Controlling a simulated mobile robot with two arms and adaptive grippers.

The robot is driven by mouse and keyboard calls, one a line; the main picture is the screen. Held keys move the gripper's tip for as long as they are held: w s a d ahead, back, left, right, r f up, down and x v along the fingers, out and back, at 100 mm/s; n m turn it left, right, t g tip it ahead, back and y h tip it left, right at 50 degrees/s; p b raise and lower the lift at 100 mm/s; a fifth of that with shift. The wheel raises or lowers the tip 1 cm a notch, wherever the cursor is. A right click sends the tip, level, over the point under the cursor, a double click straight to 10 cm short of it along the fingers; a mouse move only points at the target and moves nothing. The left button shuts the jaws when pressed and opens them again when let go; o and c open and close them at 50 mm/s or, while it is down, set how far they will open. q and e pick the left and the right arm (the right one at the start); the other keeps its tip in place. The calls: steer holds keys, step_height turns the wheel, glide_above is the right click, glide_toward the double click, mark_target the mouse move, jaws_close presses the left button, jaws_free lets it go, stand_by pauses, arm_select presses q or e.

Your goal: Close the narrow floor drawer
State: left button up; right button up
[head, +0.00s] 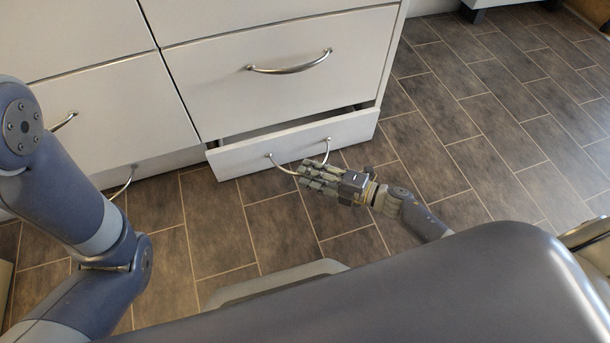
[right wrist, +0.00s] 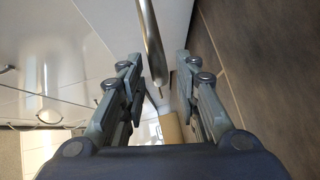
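The narrow floor drawer (head: 232,160) is the low white drawer at the bottom of the cabinet in the head view. It stands partly open, with a dark gap behind its front. Its curved metal handle (head: 279,168) faces me. My left gripper is outside the head view; only my left arm shows.
A larger white drawer (head: 270,90) above is shut, with its own handle (head: 290,69). More white drawer fronts (head: 110,110) stand at left. The tiled floor (head: 480,120) is clear to the right of the open drawer.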

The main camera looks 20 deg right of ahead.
steer(key=shift+x, duration=0.9)
steer(key=shift+c, duration=0.6)
jaws_close()
steer(key=shift+w, duration=0.1)
